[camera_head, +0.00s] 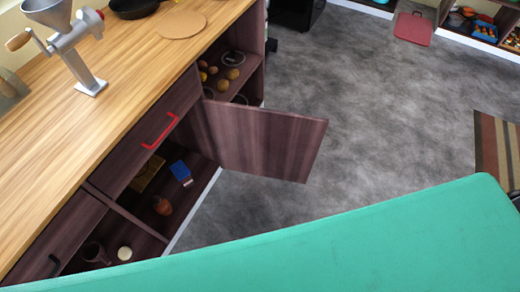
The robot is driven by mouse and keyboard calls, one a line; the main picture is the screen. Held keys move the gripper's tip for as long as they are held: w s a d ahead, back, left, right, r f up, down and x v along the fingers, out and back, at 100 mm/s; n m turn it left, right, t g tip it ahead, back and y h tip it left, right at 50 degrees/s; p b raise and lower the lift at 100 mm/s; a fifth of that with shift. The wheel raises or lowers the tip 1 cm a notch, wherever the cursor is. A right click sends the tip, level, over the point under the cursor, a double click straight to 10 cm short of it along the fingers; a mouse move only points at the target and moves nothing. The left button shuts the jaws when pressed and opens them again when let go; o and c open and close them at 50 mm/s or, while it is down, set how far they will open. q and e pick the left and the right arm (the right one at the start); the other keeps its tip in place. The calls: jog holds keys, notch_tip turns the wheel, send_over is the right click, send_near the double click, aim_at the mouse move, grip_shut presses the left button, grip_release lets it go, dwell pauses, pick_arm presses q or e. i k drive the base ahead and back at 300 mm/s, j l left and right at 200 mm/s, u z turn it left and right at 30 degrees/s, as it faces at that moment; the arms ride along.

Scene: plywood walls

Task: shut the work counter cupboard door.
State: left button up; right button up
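The work counter (120,100) runs along the left with a light wood top and dark wood front. Its cupboard door (262,143), a dark wood panel, stands wide open, sticking out over the floor from the counter front. Its left edge meets the counter; its free edge points right. No handle shows on the visible face. The open compartment (204,166) beside it holds a blue box (180,171), a yellowish box (148,174) and a brown jar (162,205). Neither of my grippers is in view.
A drawer front with a red handle (161,131) is above the compartment. A metal grinder (72,45) stands on top. Open shelves (247,70) with round items lie beyond the door. Grey floor (390,120) is clear right of it. A large green surface (370,245) fills the bottom.

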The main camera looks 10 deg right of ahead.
aim_at(265, 142)
jog(key=k+u, duration=0.25)
jog(key=u, duration=0.15)
jog(key=k+j+u, duration=0.1)
jog(key=u, duration=0.3)
jog(key=l+u, duration=0.1)
jog(key=u, duration=0.75)
jog(key=l+u, duration=0.1)
jog(key=u, duration=0.35)
jog(key=k+u, duration=0.1)
jog(key=u, duration=0.35)
jog(key=k+l, duration=0.3)
jog(key=l, duration=0.25)
jog(key=k+l, duration=0.3)
jog(key=l, duration=0.3)
jog(key=k+l, duration=0.3)
jog(key=l, duration=0.25)
jog(key=k+l, duration=0.3)
jog(key=l, duration=0.3)
jog(key=k+l, duration=0.3)
jog(key=l, duration=0.25)
jog(key=k+l, duration=0.3)
jog(key=l, duration=0.3)
jog(key=k+l+u, duration=0.1)
jog(key=k+l, duration=0.2)
jog(key=l, duration=0.25)
jog(key=k+l, duration=0.3)
jog(key=l, duration=0.25)
